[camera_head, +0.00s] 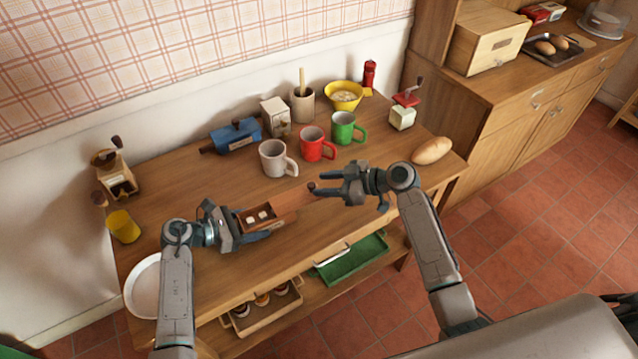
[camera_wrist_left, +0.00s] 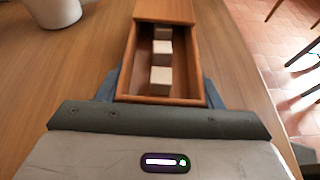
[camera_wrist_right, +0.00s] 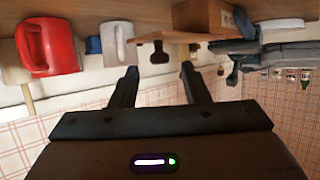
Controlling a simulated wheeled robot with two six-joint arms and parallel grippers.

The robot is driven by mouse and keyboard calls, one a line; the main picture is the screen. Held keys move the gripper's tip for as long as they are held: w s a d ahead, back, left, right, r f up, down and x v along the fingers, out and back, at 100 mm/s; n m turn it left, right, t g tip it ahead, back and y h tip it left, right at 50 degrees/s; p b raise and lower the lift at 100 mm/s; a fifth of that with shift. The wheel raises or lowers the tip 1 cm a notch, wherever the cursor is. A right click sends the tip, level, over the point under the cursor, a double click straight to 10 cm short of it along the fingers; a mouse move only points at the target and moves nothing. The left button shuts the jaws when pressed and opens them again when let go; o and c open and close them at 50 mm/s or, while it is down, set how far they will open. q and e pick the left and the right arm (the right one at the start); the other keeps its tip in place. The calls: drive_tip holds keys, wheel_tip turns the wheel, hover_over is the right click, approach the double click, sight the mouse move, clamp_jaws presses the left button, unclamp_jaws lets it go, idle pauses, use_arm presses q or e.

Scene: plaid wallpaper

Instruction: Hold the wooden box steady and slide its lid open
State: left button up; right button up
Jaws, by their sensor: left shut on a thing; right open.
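The wooden box (camera_head: 243,226) sits on the table and is partly open. Small white cubes (camera_wrist_left: 161,78) lie inside its uncovered end. Its flat lid (camera_head: 292,203) sticks out to the right, and in the left wrist view the lid (camera_wrist_left: 165,11) still covers the box's far end. A dark knob (camera_head: 311,187) stands at the lid's outer end. My left gripper (camera_head: 238,225) is shut on the box's left end, one finger on each side. My right gripper (camera_head: 327,189) is open beside the knob; in its wrist view the knob (camera_wrist_right: 158,53) shows just beyond the spread fingertips, apparently not gripped.
A grey mug (camera_head: 273,158), a red mug (camera_head: 313,143) and a green mug (camera_head: 344,128) stand behind the box. A yellow cup (camera_head: 124,227) and white plate (camera_head: 143,285) are at the left. Bread (camera_head: 431,151) lies at the right. The table front is clear.

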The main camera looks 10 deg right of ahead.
drive_tip(key=v, duration=0.9)
drive_tip(key=shift+d, duration=0.2)
drive_tip(key=shift+s, duration=0.1)
use_arm(q)
drive_tip(key=o, duration=1.2)
drive_tip(key=shift+c, duration=0.2)
